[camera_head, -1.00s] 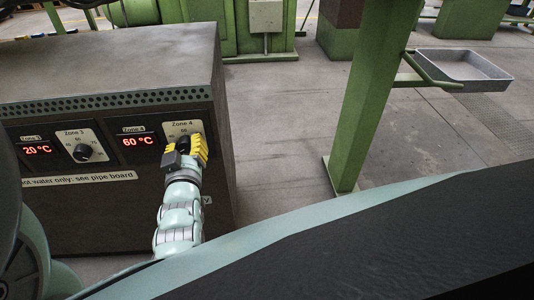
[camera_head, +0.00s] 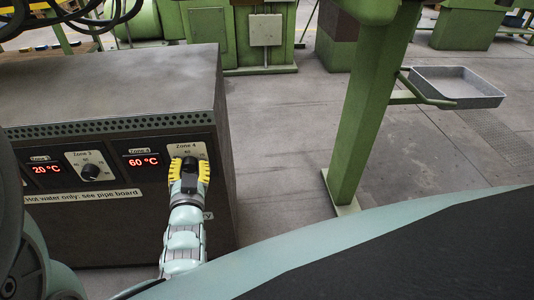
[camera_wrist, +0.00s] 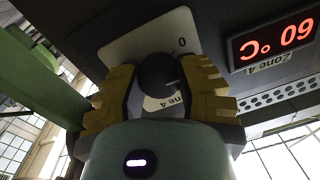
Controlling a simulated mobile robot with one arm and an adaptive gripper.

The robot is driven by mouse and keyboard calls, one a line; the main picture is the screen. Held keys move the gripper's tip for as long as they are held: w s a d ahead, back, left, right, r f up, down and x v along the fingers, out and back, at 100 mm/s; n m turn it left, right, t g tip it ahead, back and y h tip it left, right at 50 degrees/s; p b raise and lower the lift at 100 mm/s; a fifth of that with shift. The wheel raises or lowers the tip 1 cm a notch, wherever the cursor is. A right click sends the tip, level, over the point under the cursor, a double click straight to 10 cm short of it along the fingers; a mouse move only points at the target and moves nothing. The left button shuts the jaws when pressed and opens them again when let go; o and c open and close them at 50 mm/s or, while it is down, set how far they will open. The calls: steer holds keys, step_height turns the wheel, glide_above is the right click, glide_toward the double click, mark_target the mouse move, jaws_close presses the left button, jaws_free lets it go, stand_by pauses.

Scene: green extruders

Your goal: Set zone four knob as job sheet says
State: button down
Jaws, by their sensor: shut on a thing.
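The zone 4 knob is a dark round knob (camera_wrist: 157,72) on a pale dial plate (camera_head: 187,150) at the right end of the grey control box. My gripper (camera_head: 189,175) has its yellow fingers closed on the knob from both sides. In the wrist view my gripper (camera_wrist: 158,85) shows one finger on each side of it. A light mark shows on the knob, but the dial number it points to cannot be told. The zone 4 display (camera_head: 143,161) reads 60 °C in red. No job sheet is readable in view.
To the left, on the same box (camera_head: 110,80), are the zone 3 knob (camera_head: 90,172) and a display (camera_head: 46,169) reading 20 °C. A label about hot water (camera_head: 83,196) runs below. A green post (camera_head: 372,110) with a grey tray (camera_head: 456,86) stands right. Floor between is clear.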

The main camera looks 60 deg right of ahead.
steer(key=m, duration=0.4)
steer(key=shift+m, duration=0.4)
stand_by(0.4)
steer(key=c, duration=0.5)
jaws_free()
steer(key=shift+d, duration=0.1)
steer(key=shift+v, duration=3.8)
steer(key=shift+w, duration=0.1)
